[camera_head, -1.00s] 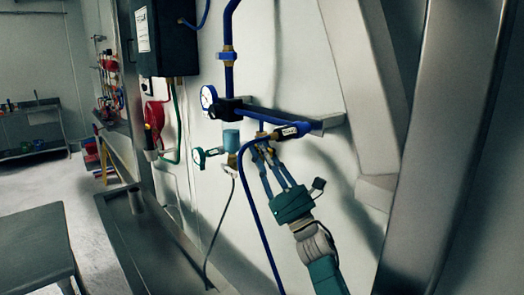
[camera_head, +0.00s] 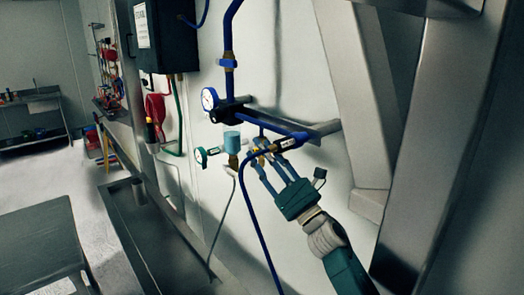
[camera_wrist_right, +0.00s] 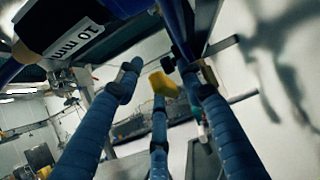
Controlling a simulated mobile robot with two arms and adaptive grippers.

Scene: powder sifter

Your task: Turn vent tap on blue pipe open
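The blue pipe (camera_head: 229,45) runs down the wall to a round gauge and a horizontal blue branch (camera_head: 272,122). A blue fitting with a white label (camera_head: 287,143) and brass parts sits at the branch's right end. In the right wrist view the labelled fitting (camera_wrist_right: 75,38) reads "10 mm", and a yellow piece (camera_wrist_right: 163,83) shows between my fingers. I cannot tell which part is the vent tap's handle. My right gripper (camera_head: 262,158) has its fingers spread just below the fitting, around or beside the brass part. No firm grip shows. My left gripper is not in view.
A gauge (camera_head: 209,98) and a teal-rimmed gauge (camera_head: 201,156) stand left of the fitting. A blue hose (camera_head: 254,215) hangs close to my right fingers. A metal bracket (camera_head: 327,128) and a slanted beam (camera_head: 365,110) lie to the right. A dark box (camera_head: 165,38) is upper left.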

